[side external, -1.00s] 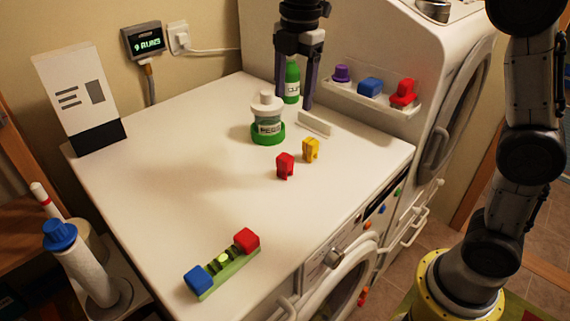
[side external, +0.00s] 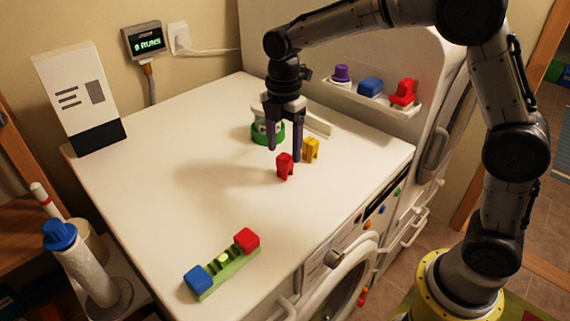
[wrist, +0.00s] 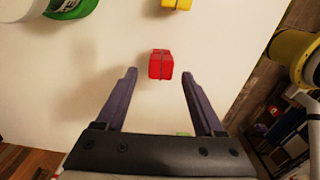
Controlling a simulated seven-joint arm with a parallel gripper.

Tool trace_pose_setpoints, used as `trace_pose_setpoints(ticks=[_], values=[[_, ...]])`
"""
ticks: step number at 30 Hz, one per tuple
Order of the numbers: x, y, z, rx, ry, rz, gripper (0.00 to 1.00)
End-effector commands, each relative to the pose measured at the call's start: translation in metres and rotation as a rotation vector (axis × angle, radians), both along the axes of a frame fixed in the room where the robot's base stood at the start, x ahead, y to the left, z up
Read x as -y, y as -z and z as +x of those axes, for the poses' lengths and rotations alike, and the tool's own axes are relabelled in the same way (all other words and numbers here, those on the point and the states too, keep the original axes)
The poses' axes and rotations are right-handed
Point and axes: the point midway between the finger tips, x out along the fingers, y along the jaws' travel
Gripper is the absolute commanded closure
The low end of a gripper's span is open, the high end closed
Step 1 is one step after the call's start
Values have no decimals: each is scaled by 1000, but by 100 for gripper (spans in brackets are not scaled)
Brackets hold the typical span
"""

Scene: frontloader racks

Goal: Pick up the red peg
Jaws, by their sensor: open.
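The red peg (side external: 284,167) stands upright on the white machine top. In the wrist view the red peg (wrist: 160,65) lies just beyond the fingertips, centred between them. My gripper (side external: 285,155) is open and empty, above and close to the red peg, pointing down. In the wrist view both fingers of my gripper (wrist: 159,72) are spread apart with bare white surface between them. In the side view the fingers partly overlap the peg's surroundings, so the exact height gap cannot be told.
A yellow peg (side external: 311,150) stands close behind the red one. A jar in a green ring (side external: 281,136) is behind the gripper. A green rack (side external: 229,271) with blue and red blocks lies at the front.

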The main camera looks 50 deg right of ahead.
Motion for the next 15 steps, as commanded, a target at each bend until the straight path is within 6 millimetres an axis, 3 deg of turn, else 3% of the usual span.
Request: trace_pose_setpoints(ticks=[6,15], values=[[3,32,-1,-4,1,0,30],[3,41,-1,0,0,0,30]])
